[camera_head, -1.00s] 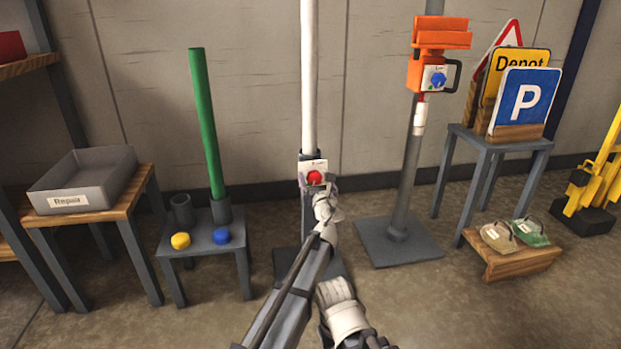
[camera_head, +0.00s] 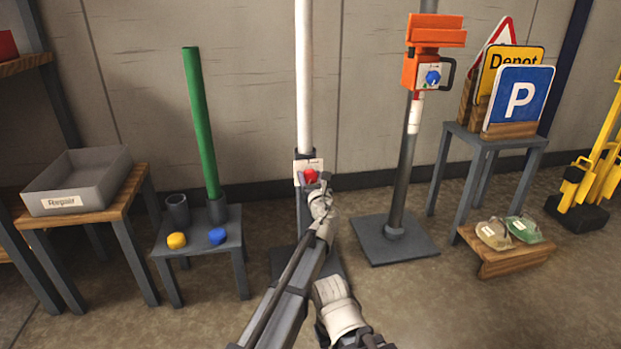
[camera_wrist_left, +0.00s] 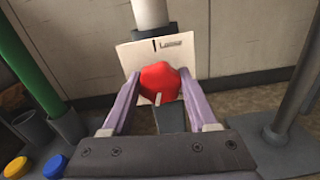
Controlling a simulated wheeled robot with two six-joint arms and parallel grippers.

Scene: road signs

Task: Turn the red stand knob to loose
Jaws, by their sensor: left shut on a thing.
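The red stand knob (camera_head: 310,175) sits on a white label plate (camera_head: 301,165) at the foot of a white pole (camera_head: 304,80). In the left wrist view the red knob (camera_wrist_left: 160,82) is between my two fingers, with a pale pointer mark low on its face. The plate (camera_wrist_left: 127,58) has a dark tick and a word, perhaps "Loose", above the knob. My left gripper (camera_head: 320,180) is shut on the knob; its fingers also show in the left wrist view (camera_wrist_left: 163,95). My right gripper is not clearly in view.
Left of the pole stands a small grey table (camera_head: 205,240) with a green pole (camera_head: 200,120), a yellow cap (camera_head: 176,240) and a blue cap (camera_head: 217,236). Right of it is a grey post with an orange clamp (camera_head: 432,40) and blue knob (camera_head: 433,77).

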